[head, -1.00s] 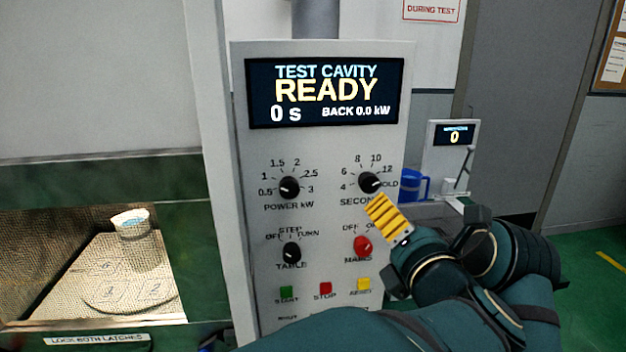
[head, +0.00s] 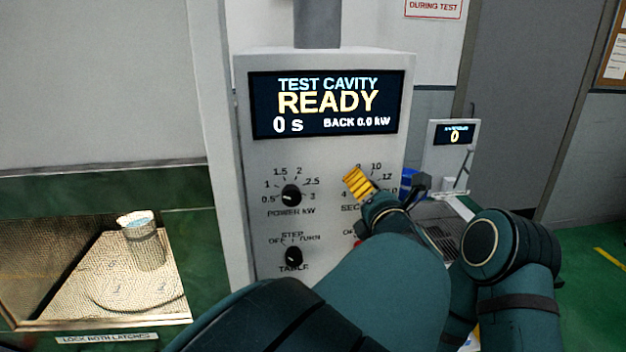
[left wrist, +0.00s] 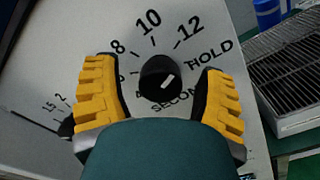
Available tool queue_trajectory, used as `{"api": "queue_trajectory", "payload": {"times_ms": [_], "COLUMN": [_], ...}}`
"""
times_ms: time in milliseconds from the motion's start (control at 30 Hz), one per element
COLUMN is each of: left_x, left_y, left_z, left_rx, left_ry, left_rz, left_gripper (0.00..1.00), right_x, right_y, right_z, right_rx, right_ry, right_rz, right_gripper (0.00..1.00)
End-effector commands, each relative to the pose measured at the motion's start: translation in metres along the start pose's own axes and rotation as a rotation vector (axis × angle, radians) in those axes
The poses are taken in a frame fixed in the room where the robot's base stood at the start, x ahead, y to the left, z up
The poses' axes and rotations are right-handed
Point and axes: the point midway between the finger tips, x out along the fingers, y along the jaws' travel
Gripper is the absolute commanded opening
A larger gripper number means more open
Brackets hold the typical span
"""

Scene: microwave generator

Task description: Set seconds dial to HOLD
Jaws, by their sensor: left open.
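The seconds dial (left wrist: 160,78) is a round black knob with a white mark, in the middle of the left wrist view. Its mark slants up to the right, roughly toward the HOLD label (left wrist: 211,55); I cannot tell exactly which setting it marks. My left gripper (head: 358,182), with yellow ribbed fingers, is open in front of this dial. In the left wrist view its fingers stand left and right of the knob, with a gap on each side. In the head view the gripper hides the knob. My right gripper is not in view.
The panel display (head: 327,102) reads READY, 0 s. The power knob (head: 291,195) and table knob (head: 293,257) are left of my gripper. My arm covers the lower panel buttons and most of the red mains knob. A blue mug (head: 407,184) is partly visible to the right.

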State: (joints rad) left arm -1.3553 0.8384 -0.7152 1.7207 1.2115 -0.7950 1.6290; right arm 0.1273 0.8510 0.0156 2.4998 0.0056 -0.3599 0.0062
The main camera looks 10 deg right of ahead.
Motion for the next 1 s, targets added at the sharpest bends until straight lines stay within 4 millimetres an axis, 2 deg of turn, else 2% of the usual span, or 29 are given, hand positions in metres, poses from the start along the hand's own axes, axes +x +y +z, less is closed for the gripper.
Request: {"api": "queue_trajectory", "payload": {"times_ms": [300,367,500,767,1000], "left_x": [0.0022,0.0021,0.0020,0.0022,0.0026], "left_y": [-0.0003,-0.0003,-0.0002,0.0002,0.0001], "left_z": [-0.0004,-0.0004,-0.0003,-0.0005,-0.0010], "left_rx": [0.000,0.000,0.000,0.011,0.104], "left_ry": [0.000,0.000,0.000,0.000,0.000], "left_rz": [0.000,0.000,0.000,0.001,0.000], "left_gripper": [0.72,0.51,0.02,0.01,0.00], "right_x": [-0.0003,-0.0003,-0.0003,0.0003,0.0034], "right_y": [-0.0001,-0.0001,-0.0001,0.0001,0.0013], "right_z": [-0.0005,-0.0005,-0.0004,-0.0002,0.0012], "right_rx": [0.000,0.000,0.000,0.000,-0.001], "right_ry": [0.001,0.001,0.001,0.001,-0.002], "right_rz": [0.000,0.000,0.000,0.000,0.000], "right_gripper": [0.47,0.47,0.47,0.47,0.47]}}
